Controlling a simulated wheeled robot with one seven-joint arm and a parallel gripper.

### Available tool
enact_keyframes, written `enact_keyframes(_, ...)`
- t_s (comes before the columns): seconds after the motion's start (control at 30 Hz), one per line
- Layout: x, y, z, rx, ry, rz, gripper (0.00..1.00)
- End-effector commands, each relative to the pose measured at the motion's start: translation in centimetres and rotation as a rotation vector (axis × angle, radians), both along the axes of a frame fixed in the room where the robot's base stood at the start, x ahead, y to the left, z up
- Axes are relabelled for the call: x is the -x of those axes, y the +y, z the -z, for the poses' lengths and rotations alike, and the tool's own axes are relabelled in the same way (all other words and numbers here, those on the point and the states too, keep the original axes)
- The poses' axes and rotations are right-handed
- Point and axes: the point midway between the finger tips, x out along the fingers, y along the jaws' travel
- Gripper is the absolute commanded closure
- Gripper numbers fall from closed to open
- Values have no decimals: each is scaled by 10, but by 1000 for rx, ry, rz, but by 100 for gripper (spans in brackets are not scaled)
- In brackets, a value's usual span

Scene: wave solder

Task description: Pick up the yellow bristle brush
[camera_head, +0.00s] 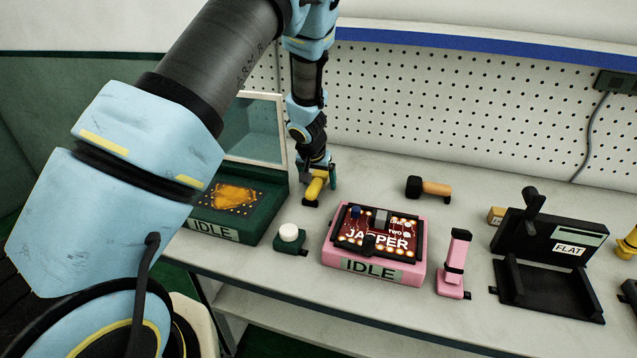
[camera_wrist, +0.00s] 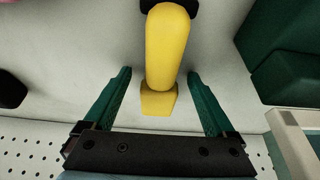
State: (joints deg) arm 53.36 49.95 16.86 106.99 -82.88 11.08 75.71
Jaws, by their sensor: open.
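A yellow brush (camera_head: 315,188) with a dark end lies on the bench, just right of the green station, below my gripper (camera_head: 321,178). In the wrist view the yellow brush (camera_wrist: 168,48) shows as a rounded yellow body with a squarer near end and a black part at the top edge; I cannot make out bristles. My gripper (camera_wrist: 159,76) is open, with one green finger on each side of the yellow body and a visible gap on both sides. Part of the brush is hidden behind the gripper in the head view.
A green IDLE station (camera_head: 272,208) stands left, and a white-topped button (camera_head: 289,233) in front. A pink IDLE fixture (camera_head: 375,280) holds a JASPER board. Rightward are an orange-handled tool (camera_head: 436,188), a pink stand (camera_head: 459,250) and a black FLAT fixture (camera_head: 545,290). A pegboard (camera_head: 420,105) stands behind.

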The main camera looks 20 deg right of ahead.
Motion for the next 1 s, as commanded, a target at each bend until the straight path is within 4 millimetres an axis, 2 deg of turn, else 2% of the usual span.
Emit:
enact_keyframes(0.2, 0, 0, 0, 0, 0, 0, 10)
enact_keyframes(1.0, 0, 0, 0, 0, 0, 0, 100)
